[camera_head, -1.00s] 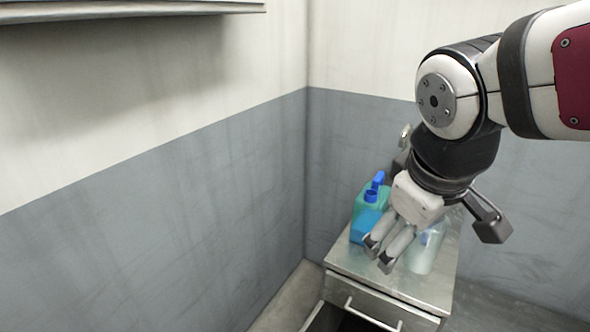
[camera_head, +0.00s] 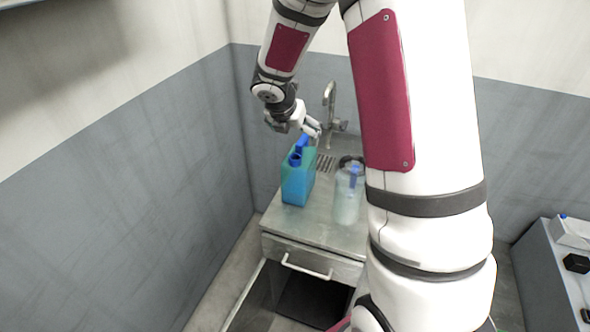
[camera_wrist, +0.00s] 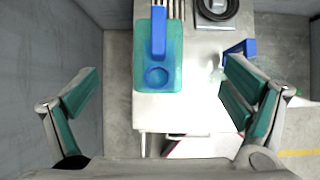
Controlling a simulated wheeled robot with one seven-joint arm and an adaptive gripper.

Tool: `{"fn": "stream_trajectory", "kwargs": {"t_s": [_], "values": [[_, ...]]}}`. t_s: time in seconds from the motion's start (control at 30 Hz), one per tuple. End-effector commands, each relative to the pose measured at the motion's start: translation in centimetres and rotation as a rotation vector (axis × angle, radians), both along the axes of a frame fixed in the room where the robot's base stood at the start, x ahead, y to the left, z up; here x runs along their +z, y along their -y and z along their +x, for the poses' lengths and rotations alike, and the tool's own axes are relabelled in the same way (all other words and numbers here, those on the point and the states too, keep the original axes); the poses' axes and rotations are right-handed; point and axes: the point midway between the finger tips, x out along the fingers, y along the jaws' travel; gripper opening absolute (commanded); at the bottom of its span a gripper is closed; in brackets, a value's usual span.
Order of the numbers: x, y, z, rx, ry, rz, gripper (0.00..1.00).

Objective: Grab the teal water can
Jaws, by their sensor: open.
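The teal water can (camera_head: 298,185), with a blue cap and blue handle on top, stands upright at the left side of the metal counter (camera_head: 315,228). In the wrist view the can (camera_wrist: 173,50) is seen from above, between the spread fingers and ahead of them. My gripper (camera_head: 312,130) is just above and behind the can's top in the head view. In the wrist view my gripper (camera_wrist: 160,85) is open, its teal-padded fingers wide apart on either side of the can and holding nothing. Part of the can's handle overlaps the gripper in the head view.
A clear jug (camera_head: 347,205) with a blue handle stands right of the can, close to my arm. A tap (camera_head: 330,95) rises at the back. A wall (camera_head: 190,160) is close on the left. Below the counter is an open dark space. A grey cabinet (camera_head: 545,275) stands far right.

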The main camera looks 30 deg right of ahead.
Motion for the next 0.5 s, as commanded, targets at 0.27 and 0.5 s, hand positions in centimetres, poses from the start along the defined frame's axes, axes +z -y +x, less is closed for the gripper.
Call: {"fn": "stream_trajectory", "kwargs": {"t_s": [0.27, 0.5], "values": [[-4.4, 2.2, 1.7, 0.001, -0.004, -0.001, 0.94], [-6.6, 3.3, 2.6, -0.001, 0.0, 0.0, 0.94]]}}
